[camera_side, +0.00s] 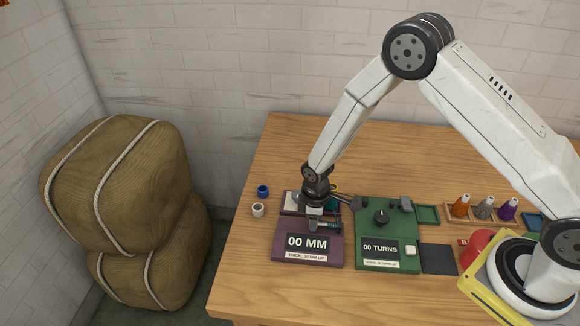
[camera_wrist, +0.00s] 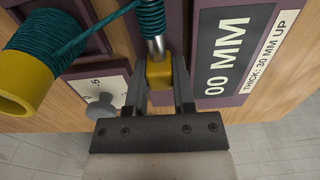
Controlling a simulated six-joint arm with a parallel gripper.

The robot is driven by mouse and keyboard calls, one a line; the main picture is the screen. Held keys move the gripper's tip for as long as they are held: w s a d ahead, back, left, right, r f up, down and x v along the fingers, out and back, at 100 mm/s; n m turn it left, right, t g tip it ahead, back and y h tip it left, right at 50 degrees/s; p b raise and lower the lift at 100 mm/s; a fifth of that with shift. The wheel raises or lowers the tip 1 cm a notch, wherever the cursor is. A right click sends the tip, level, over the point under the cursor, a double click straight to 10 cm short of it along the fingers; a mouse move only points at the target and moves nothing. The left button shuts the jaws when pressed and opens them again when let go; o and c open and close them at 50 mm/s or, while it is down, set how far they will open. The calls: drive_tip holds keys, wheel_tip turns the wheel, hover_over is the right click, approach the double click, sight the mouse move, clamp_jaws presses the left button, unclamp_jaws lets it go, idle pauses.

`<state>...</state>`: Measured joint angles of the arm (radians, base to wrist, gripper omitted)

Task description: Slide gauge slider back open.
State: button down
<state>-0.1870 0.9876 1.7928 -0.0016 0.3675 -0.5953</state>
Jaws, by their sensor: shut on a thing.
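The purple gauge (camera_side: 308,257) lies at the left of the table and its display reads 00 MM; the display also shows in the wrist view (camera_wrist: 222,55). My gripper (camera_wrist: 158,72) is shut on the yellow gauge slider (camera_wrist: 159,76), with one dark finger on each side. The slider sits at the end of a metal rod (camera_wrist: 156,46). Teal yarn (camera_wrist: 150,16) is wound on the rod just beyond the slider. In the side view my gripper (camera_side: 320,208) is low over the gauge and hides the slider.
A yellow-ended spool of teal yarn (camera_wrist: 40,60) and a grey knob on a white dial (camera_wrist: 101,106) are close left of my gripper. A green turns counter (camera_side: 377,249) stands right of the gauge. Small blue (camera_side: 263,191) and white (camera_side: 258,210) cups stand to its left.

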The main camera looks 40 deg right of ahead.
drive_tip(key=shift+w+a, duration=0.15)
drive_tip(key=shift+w, duration=0.05)
drive_tip(key=c, duration=0.7)
unclamp_jaws()
drive_tip(key=shift+r, duration=0.1)
drive_tip(key=shift+r, duration=3.85)
drive_tip(key=shift+s+d+r, duration=0.15)
drive_tip(key=shift+d+r, duration=0.05)
drive_tip(key=shift+r, duration=0.15)
drive_tip(key=s+d+r+m+t, duration=0.1)
drive_tip(key=s+d+r+m, duration=0.1)
drive_tip(key=s+r+m, duration=0.1)
drive_tip(key=s+d+r+m, duration=0.3)
drive_tip(key=s+r, duration=0.2)
drive_tip(key=s, duration=0.1)
drive_tip(key=s+d+r+m+t, duration=0.1)
drive_tip(key=s+d+r+m, duration=0.1)
drive_tip(key=s+r+m, duration=0.1)
drive_tip(key=shift+s+d+r+t, duration=0.2)
drive_tip(key=shift+s+r, duration=0.15)
drive_tip(key=shift+s, duration=0.15)
drive_tip(key=shift+s+d+r+t, duration=0.1)
drive_tip(key=shift+s+d+r, duration=0.1)
drive_tip(key=shift+s+r, duration=0.2)
